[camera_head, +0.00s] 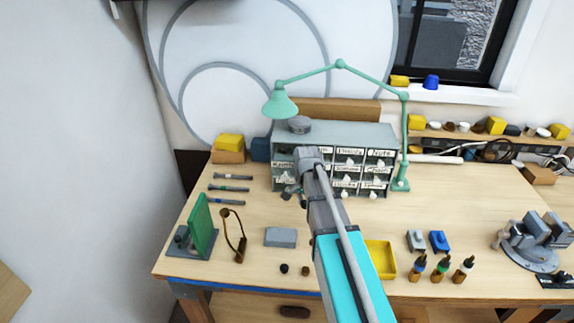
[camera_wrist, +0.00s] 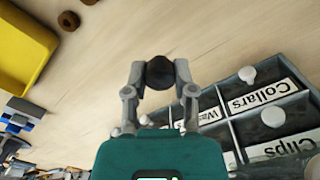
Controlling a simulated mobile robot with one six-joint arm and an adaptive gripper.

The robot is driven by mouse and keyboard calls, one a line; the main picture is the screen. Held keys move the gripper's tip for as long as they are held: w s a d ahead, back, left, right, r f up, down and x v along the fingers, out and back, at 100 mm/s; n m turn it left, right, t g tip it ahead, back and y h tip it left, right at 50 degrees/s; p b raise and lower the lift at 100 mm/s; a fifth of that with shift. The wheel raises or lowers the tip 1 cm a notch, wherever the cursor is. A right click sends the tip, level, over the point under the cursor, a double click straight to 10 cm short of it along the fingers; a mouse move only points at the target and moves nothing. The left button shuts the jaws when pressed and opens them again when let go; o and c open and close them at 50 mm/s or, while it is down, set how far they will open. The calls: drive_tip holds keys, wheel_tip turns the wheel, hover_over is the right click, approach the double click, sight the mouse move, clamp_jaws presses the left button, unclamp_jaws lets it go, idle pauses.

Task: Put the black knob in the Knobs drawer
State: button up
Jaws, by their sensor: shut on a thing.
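My gripper (camera_wrist: 160,75) is shut on the black knob (camera_wrist: 159,72) in the wrist view, with the knob between its two fingertips above bare wood. In the head view my gripper (camera_head: 291,191) is in front of the left part of the grey drawer cabinet (camera_head: 345,131), and the knob is too small to tell apart from it. The cabinet also shows at the right of the wrist view (camera_wrist: 213,131), with labels reading Collars and Clips and white pulls. I cannot make out a Knobs label for certain; my arm hides part of the drawer fronts.
A yellow tray (camera_head: 380,260) and a grey block (camera_head: 281,237) stand near my arm. The green lamp (camera_head: 403,140) stands at the cabinet's right. A vise (camera_head: 530,240) is far right.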

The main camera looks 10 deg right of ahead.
drive_tip(key=a+r+p, duration=0.1)
drive_tip(key=r+p, duration=0.9)
drive_tip(key=r, duration=0.1)
drive_tip(key=a+r+p, duration=0.2)
drive_tip(key=r+p, duration=0.8)
drive_tip(key=p, duration=0.1)
drive_tip(key=shift+s+a+r+m, duration=0.3)
drive_tip(key=shift+r+m, duration=0.1)
drive_tip(key=shift+w+f, duration=0.1)
drive_tip(key=b, duration=0.9)
approach(281, 161)
drive_tip(key=s+f, duration=0.1)
drive_tip(key=s, duration=0.1)
drive_tip(key=s+f, duration=0.2)
drive_tip(key=shift+s+a+f, duration=0.1)
drive_tip(key=shift+a+f, duration=0.1)
drive_tip(key=shift+w+f+b, duration=0.5)
drive_tip(key=shift+f+b, duration=0.05)
drive_tip(key=shift+f, duration=0.15)
drive_tip(key=shift+s+f+b, duration=0.1)
drive_tip(key=shift+f+b, duration=1.2)
drive_tip(key=shift+b, duration=0.05)
drive_tip(key=shift+f, duration=0.15)
